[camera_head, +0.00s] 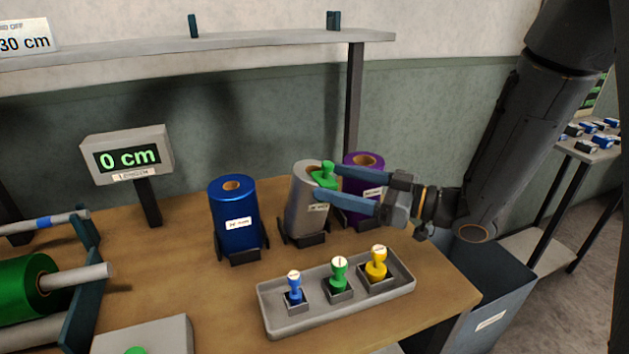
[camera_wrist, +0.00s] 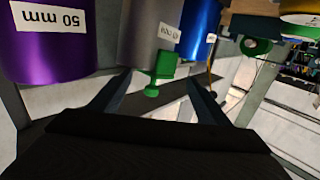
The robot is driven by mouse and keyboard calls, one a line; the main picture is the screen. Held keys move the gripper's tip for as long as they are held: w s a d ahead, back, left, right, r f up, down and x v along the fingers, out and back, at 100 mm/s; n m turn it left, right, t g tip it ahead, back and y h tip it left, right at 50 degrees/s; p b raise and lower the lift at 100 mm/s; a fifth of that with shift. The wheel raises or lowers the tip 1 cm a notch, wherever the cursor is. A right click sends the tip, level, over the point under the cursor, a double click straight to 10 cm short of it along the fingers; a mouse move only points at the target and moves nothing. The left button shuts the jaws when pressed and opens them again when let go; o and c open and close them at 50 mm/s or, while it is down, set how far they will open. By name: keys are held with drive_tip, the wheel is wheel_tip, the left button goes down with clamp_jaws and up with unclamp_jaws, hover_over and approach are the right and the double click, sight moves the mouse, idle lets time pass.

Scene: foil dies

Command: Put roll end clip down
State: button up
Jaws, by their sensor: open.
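The green roll end clip (camera_head: 325,177) sits at the upper front edge of the grey roll (camera_head: 303,205), on its right side. In the wrist view the clip (camera_wrist: 164,65) lies against the grey roll (camera_wrist: 148,30), with its knob pointing towards my gripper. My gripper (camera_head: 338,186) is open, its two blue-grey fingers on either side of the clip. In the wrist view the fingers (camera_wrist: 152,92) stand wide apart, with visible gaps to the clip. The fingers and the clip hide part of the grey roll in the head view.
A blue roll (camera_head: 234,205) stands left and a purple roll (camera_head: 372,208) right of the grey one, close by. A grey tray (camera_head: 330,314) with blue, green and yellow stamp-like pieces lies in front. A display (camera_head: 127,155) reads 0 cm. A shelf (camera_head: 220,47) runs overhead.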

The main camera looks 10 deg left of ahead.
drive_tip(key=v, duration=0.4)
drive_tip(key=shift+d+r+b, duration=0.15)
drive_tip(key=shift+d+b, duration=0.2)
